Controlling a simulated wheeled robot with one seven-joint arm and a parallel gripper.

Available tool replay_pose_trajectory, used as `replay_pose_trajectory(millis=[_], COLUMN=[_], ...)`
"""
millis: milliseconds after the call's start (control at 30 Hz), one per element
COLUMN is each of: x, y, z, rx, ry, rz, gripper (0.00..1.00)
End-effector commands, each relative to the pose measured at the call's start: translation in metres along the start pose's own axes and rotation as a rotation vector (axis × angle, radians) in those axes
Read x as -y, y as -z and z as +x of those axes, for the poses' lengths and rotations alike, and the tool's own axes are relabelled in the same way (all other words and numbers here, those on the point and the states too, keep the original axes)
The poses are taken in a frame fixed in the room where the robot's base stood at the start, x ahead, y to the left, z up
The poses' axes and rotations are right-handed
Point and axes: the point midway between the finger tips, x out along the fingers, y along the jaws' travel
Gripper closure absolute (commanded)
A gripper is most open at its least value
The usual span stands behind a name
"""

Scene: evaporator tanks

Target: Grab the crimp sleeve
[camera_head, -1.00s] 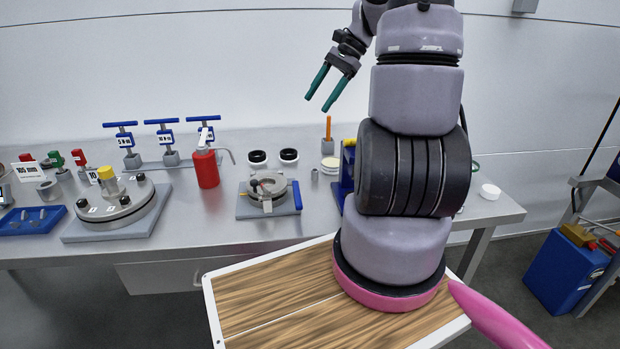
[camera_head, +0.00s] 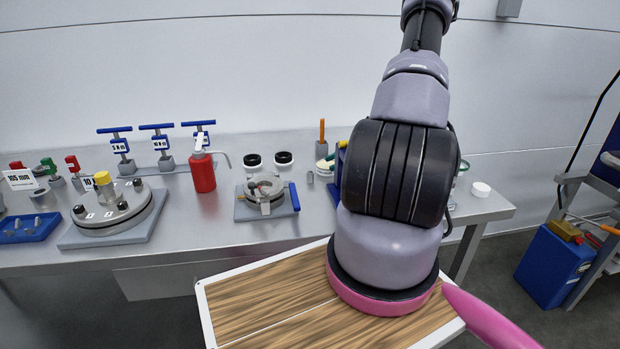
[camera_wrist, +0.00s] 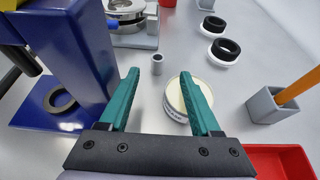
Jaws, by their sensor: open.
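The crimp sleeve looks to be the small grey hollow cylinder (camera_wrist: 157,64) standing upright on the bench in the wrist view. It also shows in the head view (camera_head: 310,178), right of the clamp fixture. My gripper (camera_wrist: 162,82) is open, with its two green fingers apart and nothing between their tips. The cylinder appears between and beyond the fingertips, apart from them. In the head view my gripper is hidden behind my own arm.
A round cream-topped stack (camera_wrist: 176,104) stands by the right finger. A blue press frame (camera_wrist: 70,50) rises close on the left. A grey holder (camera_wrist: 270,105) with an orange stick and a red tray (camera_wrist: 285,160) lie right. Black-and-white rings (camera_wrist: 224,50) stand beyond.

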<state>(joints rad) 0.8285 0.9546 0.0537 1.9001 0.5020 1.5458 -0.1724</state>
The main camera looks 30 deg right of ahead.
Motion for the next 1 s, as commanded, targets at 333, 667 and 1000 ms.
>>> replay_pose_trajectory(millis=[333, 667, 1000], x=[-0.001, -0.004, -0.004], y=[0.000, -0.001, -0.001], z=[0.040, 0.084, 0.089], rx=[-0.002, -0.001, -0.002], ry=[-0.002, -0.003, -0.001], rz=[0.001, -0.001, 0.000], gripper=[0.36, 0.36, 0.47])
